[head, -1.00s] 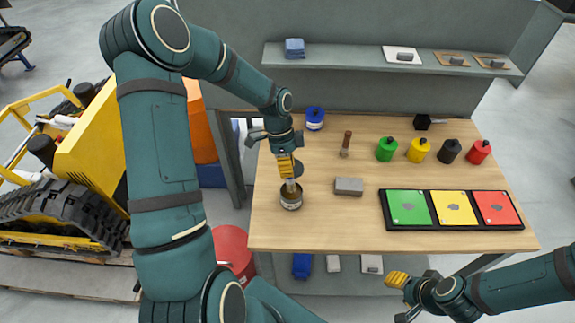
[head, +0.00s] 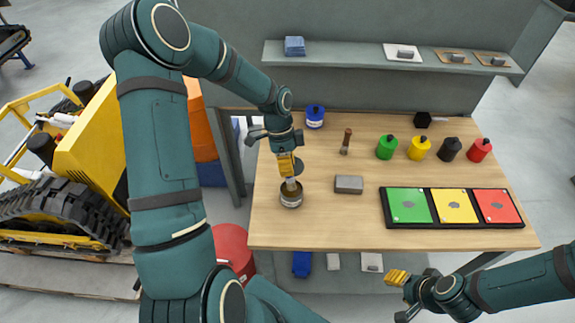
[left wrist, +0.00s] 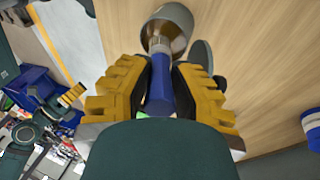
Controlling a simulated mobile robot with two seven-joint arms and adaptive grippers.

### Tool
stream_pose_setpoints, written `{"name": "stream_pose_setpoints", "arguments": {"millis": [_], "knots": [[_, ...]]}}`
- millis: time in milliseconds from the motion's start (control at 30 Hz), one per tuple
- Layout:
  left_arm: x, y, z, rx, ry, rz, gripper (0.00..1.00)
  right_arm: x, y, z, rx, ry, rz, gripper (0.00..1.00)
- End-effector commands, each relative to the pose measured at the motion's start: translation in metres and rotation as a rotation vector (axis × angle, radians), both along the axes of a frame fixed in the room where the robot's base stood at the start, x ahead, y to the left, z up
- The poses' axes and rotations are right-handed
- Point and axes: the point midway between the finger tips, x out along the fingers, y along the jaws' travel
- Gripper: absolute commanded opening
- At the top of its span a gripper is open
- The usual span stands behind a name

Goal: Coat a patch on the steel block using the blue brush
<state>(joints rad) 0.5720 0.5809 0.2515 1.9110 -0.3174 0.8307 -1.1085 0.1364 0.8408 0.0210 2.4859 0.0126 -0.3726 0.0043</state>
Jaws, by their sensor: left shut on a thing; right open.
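My left gripper (head: 289,167) is shut on the blue brush (left wrist: 160,88), holding it by its blue handle. The brush points down into an open round metal pot (head: 291,200) near the table's left edge. In the left wrist view the metal ferrule is at the mouth of the pot (left wrist: 150,37), and the bristles are hidden. The grey steel block (head: 349,185) lies flat on the table, right of the pot and apart from it. My right gripper (head: 404,297) is open and empty, in front of the table's front edge.
A black tray (head: 460,225) holds green, yellow and red plates. A brown-handled tool (head: 346,141) stands behind the block. A shelf (head: 340,55) runs along the back. The table around the block is clear.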

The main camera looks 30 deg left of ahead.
Motion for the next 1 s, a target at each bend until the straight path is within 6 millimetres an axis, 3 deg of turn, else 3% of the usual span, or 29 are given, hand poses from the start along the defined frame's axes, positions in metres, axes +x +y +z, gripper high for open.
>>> {"name": "stream_pose_setpoints", "arguments": {"millis": [1000], "knots": [[0.0,-0.0001,-0.0097,0.0,0.0,0.0,0.0,0.0,-0.0001,-0.0064,0.0,0.0,0.0,0.47]]}}
